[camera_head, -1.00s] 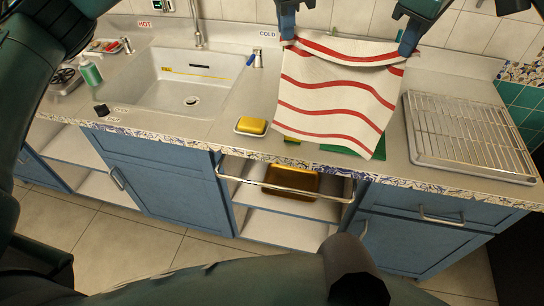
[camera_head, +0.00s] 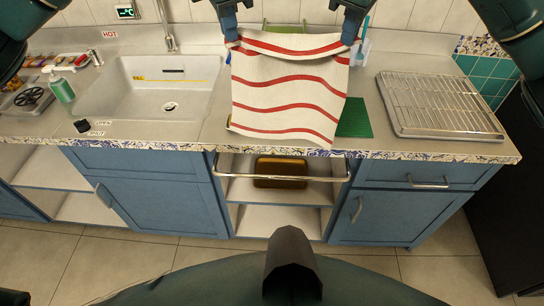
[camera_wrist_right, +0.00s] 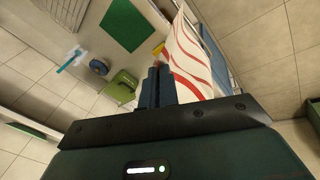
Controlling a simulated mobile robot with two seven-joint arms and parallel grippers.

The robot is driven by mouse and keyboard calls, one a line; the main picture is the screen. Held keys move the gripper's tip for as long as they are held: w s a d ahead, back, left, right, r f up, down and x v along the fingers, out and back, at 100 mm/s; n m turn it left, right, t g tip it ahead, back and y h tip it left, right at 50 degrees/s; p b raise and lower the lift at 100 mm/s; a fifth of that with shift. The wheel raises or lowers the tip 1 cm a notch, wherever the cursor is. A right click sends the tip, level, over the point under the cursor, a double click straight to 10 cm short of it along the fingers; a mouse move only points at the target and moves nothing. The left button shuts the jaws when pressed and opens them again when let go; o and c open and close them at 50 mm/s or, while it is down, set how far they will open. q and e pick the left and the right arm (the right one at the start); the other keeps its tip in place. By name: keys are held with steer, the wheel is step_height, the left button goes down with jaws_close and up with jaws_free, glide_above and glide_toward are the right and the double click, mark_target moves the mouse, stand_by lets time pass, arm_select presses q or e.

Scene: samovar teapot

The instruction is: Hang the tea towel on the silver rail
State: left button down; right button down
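The tea towel (camera_head: 287,95), white with wavy red stripes, hangs between my two grippers above the counter in the head view. My left gripper (camera_head: 231,38) is shut on its upper left corner. My right gripper (camera_head: 348,40) is shut on its upper right corner. In the right wrist view the towel (camera_wrist_right: 188,52) runs away from my right gripper's closed fingers (camera_wrist_right: 158,72). The silver rail (camera_head: 283,177) spans the open shelf bay below the counter's front edge. The towel's lower edge appears just above that counter edge in the picture, and the towel hides part of the counter.
A wire rack on a tray (camera_head: 440,103) stands at the right of the counter. A green mat (camera_head: 355,118) lies beside the towel. The sink (camera_head: 165,90) is at the left. A brown dish (camera_head: 281,172) sits on the shelf behind the rail.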

step_height(320, 180, down, 11)
steer(key=b, duration=1.1)
steer(key=shift+a, duration=0.15)
steer(key=shift+s+f, duration=0.1)
